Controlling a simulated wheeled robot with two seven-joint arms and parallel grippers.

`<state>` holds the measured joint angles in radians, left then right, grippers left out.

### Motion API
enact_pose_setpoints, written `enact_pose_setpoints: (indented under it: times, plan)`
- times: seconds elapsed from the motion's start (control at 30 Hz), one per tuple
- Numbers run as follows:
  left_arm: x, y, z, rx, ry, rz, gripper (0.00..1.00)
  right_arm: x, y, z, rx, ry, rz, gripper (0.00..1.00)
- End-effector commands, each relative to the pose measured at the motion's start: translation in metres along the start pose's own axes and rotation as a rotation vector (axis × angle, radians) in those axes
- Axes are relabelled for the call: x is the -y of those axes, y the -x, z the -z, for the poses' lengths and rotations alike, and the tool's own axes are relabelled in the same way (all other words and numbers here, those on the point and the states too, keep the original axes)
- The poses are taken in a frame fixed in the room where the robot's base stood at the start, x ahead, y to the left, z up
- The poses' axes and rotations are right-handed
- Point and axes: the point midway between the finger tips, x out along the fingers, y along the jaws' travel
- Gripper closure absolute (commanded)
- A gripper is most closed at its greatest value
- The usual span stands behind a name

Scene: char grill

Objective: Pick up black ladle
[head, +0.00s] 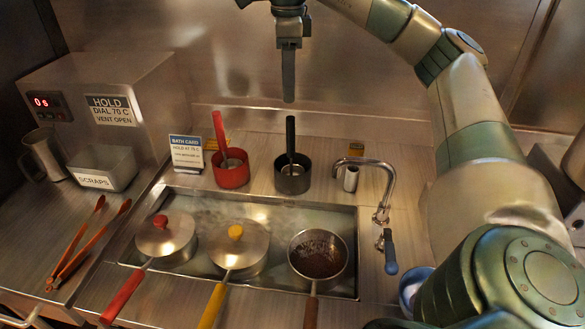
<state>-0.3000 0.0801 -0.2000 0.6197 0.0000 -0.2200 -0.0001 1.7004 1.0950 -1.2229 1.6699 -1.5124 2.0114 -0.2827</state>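The black ladle (290,137) stands almost upright in a small black pot (292,182) behind the sink. Its black handle points up and its lower end is inside the pot. My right gripper (288,98) hangs from above, its fingers pointing down just over the top of the handle, with a small gap in this view. I see the fingers edge-on, one covering the other, so I cannot tell whether they are open or shut. My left gripper is not in view.
A red ladle (219,132) stands in a red pot (230,176) to the left, beside a bath card (186,152). A steaming basin (343,215) in front holds three handled pans. A curved faucet (388,185) rises at right. Orange-handled tongs (85,245) lie at left.

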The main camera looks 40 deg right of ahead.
Motion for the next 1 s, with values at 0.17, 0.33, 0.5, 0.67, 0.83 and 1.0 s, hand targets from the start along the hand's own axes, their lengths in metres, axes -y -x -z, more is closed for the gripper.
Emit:
enact_pose_setpoints:
  times: [0.17,0.33,0.5,0.67,0.83,1.0]
  plan:
    - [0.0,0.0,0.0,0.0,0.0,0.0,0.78,0.0,-0.001,-0.001,0.001,0.001,-0.001,0.61]
    - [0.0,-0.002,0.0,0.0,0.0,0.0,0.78,-0.001,-0.008,-0.001,0.0,0.001,-0.003,0.61]
    - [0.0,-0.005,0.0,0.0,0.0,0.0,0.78,-0.001,-0.022,-0.001,0.0,0.002,-0.003,0.61]
    - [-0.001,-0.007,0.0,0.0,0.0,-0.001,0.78,-0.001,-0.039,-0.001,0.0,0.001,-0.004,0.61]
    - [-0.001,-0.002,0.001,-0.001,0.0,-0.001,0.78,-0.001,-0.058,0.001,-0.003,0.001,-0.004,0.61]
    - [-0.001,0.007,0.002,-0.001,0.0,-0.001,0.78,-0.001,-0.088,0.001,-0.003,0.001,-0.004,0.61]
